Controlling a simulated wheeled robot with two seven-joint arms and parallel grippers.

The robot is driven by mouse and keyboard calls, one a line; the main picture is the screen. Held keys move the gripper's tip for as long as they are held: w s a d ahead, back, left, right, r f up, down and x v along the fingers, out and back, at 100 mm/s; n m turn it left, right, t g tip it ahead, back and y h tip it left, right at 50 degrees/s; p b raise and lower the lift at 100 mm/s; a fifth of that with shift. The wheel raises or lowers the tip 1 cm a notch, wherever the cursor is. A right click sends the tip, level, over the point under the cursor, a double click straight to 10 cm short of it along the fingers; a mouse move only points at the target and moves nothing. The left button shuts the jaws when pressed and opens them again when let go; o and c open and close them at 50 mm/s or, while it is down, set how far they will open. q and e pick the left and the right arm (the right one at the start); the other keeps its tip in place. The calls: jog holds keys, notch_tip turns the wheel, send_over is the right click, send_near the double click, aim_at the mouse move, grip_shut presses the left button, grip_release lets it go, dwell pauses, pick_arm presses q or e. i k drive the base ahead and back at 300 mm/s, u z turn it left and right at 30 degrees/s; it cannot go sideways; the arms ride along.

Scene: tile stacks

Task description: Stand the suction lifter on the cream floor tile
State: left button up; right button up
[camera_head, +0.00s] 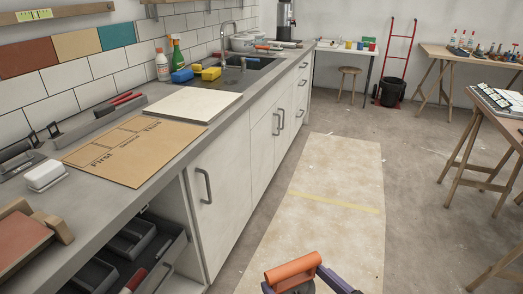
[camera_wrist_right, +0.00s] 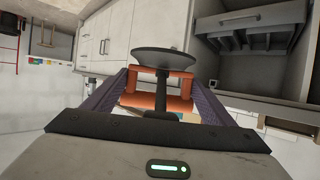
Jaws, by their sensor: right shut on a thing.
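The suction lifter has an orange handle (camera_head: 292,271) and a round dark suction cup (camera_wrist_right: 165,62). My right gripper (camera_head: 297,278) is shut on the orange handle, which also shows between the purple fingers in the right wrist view (camera_wrist_right: 158,102). It holds the lifter over the floor, in front of the counter and apart from it. The cream floor tile (camera_head: 193,103) lies flat on the counter, beyond the cardboard sheet, with nothing on it. My left gripper is out of view.
A cardboard sheet (camera_head: 135,150) marked First and Third lies on the grey counter (camera_head: 225,112). A long grey tool with red handles (camera_head: 112,110) lies behind it. A terracotta tile (camera_head: 18,245) rests in a wooden frame at lower left. An open drawer (camera_head: 125,250) sticks out below the counter.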

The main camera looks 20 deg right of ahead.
aim_at(194, 100)
jog(key=z, duration=1.95)
jog(key=i, duration=2.7)
jog(key=u, duration=3.2)
